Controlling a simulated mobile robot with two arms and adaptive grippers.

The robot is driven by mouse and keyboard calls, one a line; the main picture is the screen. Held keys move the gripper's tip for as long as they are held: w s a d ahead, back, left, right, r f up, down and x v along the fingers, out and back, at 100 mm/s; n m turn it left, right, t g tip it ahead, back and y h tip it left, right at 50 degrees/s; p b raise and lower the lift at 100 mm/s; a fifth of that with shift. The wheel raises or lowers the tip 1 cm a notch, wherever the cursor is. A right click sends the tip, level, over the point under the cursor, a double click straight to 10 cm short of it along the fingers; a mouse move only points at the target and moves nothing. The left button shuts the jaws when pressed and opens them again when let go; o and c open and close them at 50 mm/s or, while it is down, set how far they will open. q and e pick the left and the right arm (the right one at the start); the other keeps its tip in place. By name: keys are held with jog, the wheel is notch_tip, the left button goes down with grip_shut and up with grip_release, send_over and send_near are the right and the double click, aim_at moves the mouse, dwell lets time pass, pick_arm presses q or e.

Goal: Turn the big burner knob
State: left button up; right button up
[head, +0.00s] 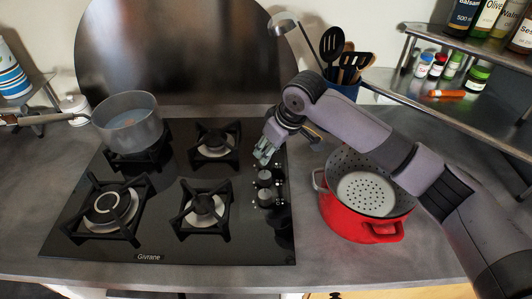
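The black glass cooktop (160,240) has several burners. The front left burner (110,207) has the widest ring. A column of dark round knobs runs along the cooktop's right side. Two show clearly, one knob (265,178) and a nearer knob (265,197). My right gripper (264,154) points down at the far end of this column, just beyond the visible knobs. Its fingers hide what is beneath them, and I cannot tell whether they touch a knob or how far they are open. My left gripper is out of view.
A saucepan (128,122) stands on the back left burner. A red pot (350,222) with a strainer insert (345,165) stands right of the cooktop, under my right arm. A utensil holder (345,90) is behind. A metal shelf (480,45) with bottles is at right.

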jog(key=shift+x, duration=2)
jog(key=shift+c, duration=0.2)
